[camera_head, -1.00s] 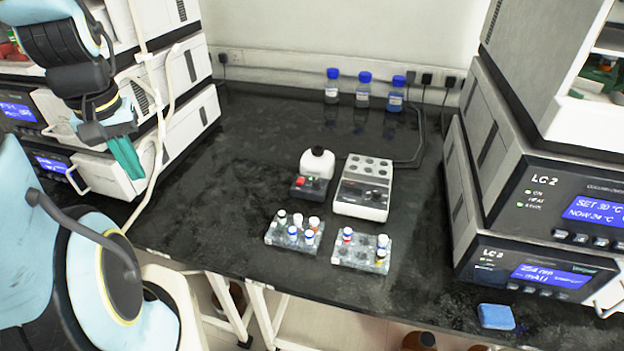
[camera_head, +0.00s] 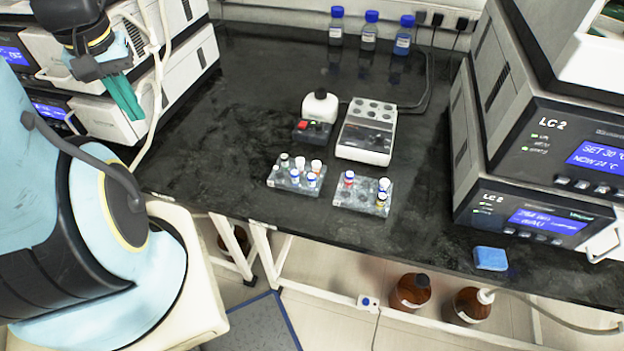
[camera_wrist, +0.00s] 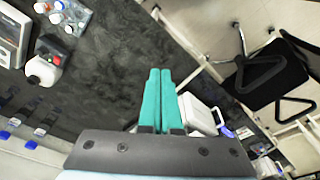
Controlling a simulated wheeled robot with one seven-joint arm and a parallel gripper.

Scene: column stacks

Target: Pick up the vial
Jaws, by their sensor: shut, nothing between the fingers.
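Several small capped vials stand in two clear racks on the black bench. The left rack (camera_head: 283,181) holds several vials, among them a white-capped vial (camera_head: 316,166). Which vial is meant cannot be told. My gripper (camera_head: 128,98) has green fingers and hangs above the bench's left side, well away from the racks. In the wrist view its fingers (camera_wrist: 158,75) are together and empty, with some vials (camera_wrist: 58,8) at the upper left.
Instrument stacks bound the bench left and right (camera_head: 545,150). Blue-capped bottles (camera_head: 369,35) stand at the back wall. A blue sponge (camera_head: 490,258) lies near the front right edge. The bench's left middle is clear.

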